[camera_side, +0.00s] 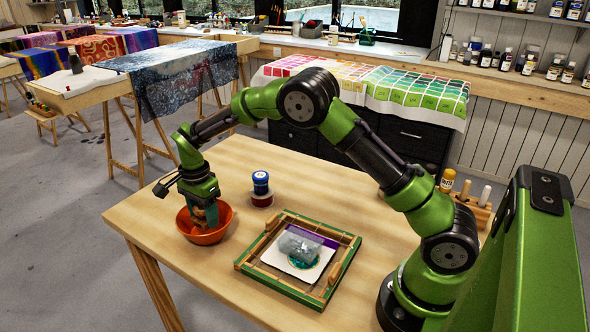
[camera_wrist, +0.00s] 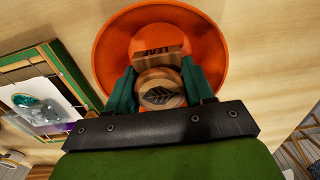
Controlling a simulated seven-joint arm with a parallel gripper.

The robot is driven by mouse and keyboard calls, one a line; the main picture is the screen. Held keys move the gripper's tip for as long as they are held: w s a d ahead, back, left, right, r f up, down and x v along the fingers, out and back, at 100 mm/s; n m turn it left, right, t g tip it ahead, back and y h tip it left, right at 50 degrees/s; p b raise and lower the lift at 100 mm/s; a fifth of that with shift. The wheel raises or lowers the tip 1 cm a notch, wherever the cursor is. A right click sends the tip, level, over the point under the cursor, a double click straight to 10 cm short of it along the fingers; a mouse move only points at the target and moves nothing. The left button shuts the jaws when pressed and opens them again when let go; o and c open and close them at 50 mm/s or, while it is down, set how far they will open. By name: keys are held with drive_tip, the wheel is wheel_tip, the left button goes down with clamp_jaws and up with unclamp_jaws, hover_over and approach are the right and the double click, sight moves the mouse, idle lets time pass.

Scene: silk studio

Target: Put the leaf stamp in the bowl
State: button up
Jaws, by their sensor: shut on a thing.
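The orange bowl (camera_side: 209,237) stands near the left corner of the wooden table. My gripper (camera_side: 207,208) points down into its mouth. In the wrist view, the green fingers of my gripper (camera_wrist: 160,84) are shut on the wooden leaf stamp (camera_wrist: 161,94). The stamp has a dark leaf mark on its round top and a block lettered LEAF. The bowl (camera_wrist: 110,47) surrounds the stamp in this view. The stamp's underside is hidden, so I cannot tell whether it touches the bowl's floor.
A green and wooden frame (camera_side: 337,272) with a white cloth lies right of the bowl. A wooden rack (camera_side: 477,208) with bottles stands at the table's right. Bare tabletop lies around the bowl.

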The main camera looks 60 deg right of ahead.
sight(205, 222)
drive_tip(key=shift+f, duration=1.5)
drive_tip(key=shift+f, duration=0.1)
drive_tip(key=shift+f, duration=0.1)
drive_tip(key=o, duration=0.8)
drive_tip(key=shift+c, duration=0.2)
